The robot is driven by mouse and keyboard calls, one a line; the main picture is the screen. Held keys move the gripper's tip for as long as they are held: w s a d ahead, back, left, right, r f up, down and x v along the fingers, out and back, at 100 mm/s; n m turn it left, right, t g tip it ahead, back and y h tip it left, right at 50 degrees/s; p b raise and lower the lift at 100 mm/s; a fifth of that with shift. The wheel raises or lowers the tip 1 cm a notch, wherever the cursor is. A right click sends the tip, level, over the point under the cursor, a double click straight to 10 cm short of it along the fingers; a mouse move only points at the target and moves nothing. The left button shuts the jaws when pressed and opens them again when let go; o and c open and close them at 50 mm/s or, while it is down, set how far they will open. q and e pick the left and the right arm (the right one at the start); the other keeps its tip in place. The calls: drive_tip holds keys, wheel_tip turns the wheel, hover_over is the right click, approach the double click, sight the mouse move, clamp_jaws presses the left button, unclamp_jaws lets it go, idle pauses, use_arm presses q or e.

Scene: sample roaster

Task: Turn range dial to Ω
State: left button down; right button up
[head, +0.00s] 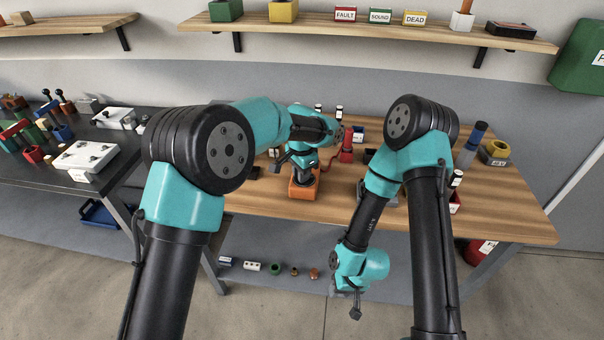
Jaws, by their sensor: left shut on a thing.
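An orange meter-like box (303,191) sits near the front edge of the wooden bench, left of its middle. My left gripper (303,174) points down at the top of this box and is shut on what appears to be its range dial. The dial and its markings, including any Ω, are hidden by the gripper or too small to read. My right gripper (354,305) hangs low in front of the bench edge, away from the box. Its fingers are too small to tell whether they are open or shut.
The wooden bench (510,215) holds a red item (347,150) behind the box and a yellow block (494,150) at right. A dark table (112,180) with several parts stands at left. A shelf (370,33) with labelled blocks hangs above. Small parts lie below the bench.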

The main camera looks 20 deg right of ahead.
use_arm(q)
drive_tip(key=shift+w+m, duration=0.15)
drive_tip(key=shift+m, duration=1.05)
drive_tip(key=c, duration=1.1)
unclamp_jaws()
drive_tip(key=shift+o, duration=0.2)
wheel_tip(320, 180, up, 17)
drive_tip(key=shift+r, duration=0.2)
drive_tip(key=shift+a, duration=0.1)
